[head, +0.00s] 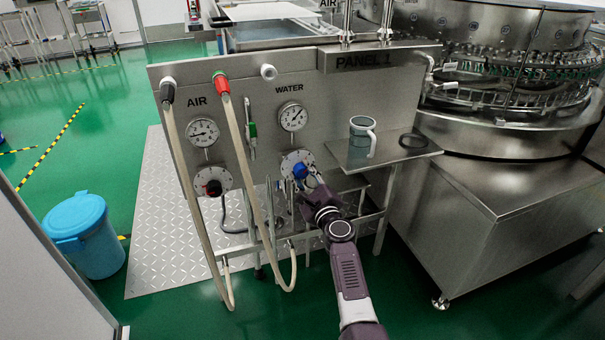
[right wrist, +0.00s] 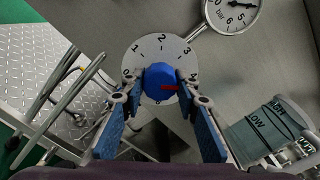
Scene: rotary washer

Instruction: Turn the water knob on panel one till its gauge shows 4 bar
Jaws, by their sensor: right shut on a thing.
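The blue water knob (head: 300,170) sits on a round white dial plate below the WATER label on the panel marked PANEL 1 (head: 250,92). In the right wrist view the knob (right wrist: 160,82) is between the fingers of my right gripper (right wrist: 161,92), which is shut on it. The knob's red mark points right, near the 4 on its numbered plate. The water gauge (head: 293,116) is above the knob; its needle points to the upper right. The gauge (right wrist: 232,14) is cut off in the wrist view, and its exact reading is unclear. My left gripper is not in view.
The AIR gauge (head: 203,132) and its red-marked knob (head: 212,181) are to the left. Pale hoses (head: 187,180) hang in front of the panel. A blue bin (head: 85,240) stands left.

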